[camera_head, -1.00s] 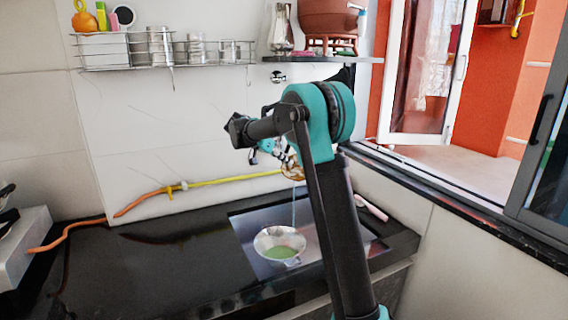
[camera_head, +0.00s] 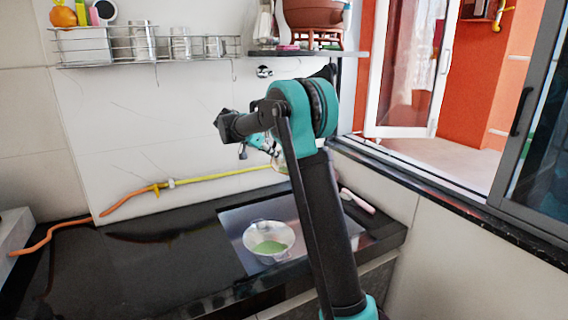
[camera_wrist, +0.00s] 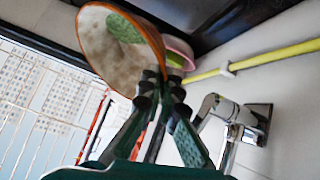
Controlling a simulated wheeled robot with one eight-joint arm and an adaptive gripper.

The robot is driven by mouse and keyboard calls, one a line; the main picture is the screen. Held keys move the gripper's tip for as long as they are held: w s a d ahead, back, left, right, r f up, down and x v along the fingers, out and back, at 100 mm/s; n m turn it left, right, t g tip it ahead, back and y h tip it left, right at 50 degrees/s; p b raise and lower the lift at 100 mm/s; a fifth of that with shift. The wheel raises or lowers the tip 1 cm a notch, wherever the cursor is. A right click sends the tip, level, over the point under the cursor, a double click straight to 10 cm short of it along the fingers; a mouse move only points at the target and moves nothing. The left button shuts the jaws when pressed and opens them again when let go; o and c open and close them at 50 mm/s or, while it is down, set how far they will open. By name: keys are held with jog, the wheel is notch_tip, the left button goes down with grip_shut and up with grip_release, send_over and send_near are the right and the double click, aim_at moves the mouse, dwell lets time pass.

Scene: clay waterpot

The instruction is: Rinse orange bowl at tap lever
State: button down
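In the wrist view, my gripper (camera_wrist: 161,82) has its dark fingers close together at the rim of the orange bowl (camera_wrist: 108,55), which looks held, tilted, with a pale inside and a green patch. The chrome tap with its lever (camera_wrist: 232,118) is on the wall to the right of the fingers, apart from the bowl. In the head view, my arm hides most of the gripper and the held bowl, behind the elbow near the wall. No water stream shows.
A pale bowl with green inside (camera_head: 268,242) stands in the sink (camera_head: 235,222). A yellow hose (camera_head: 215,177) runs along the wall above the black counter (camera_head: 130,265). A wire rack (camera_head: 150,62) and a shelf (camera_head: 305,53) hang above. A window stands open at right.

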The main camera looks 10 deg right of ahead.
jog(key=shift+d, duration=0.15)
jog(key=shift+s+d, duration=0.25)
jog(key=shift+d, duration=0.1)
jog(key=shift+a, duration=0.1)
jog(key=shift+w+a, duration=0.3)
jog(key=shift+a, duration=0.15)
jog(key=shift+s+d, duration=0.1)
jog(key=shift+d, duration=0.1)
jog(key=shift+s+d, duration=0.2)
jog(key=shift+d, duration=0.15)
dwell(0.3)
jog(key=s+a, duration=0.3)
jog(key=s, duration=0.4)
jog(key=shift+a, duration=0.3)
jog(key=shift+s, duration=0.1)
dwell(1.4)
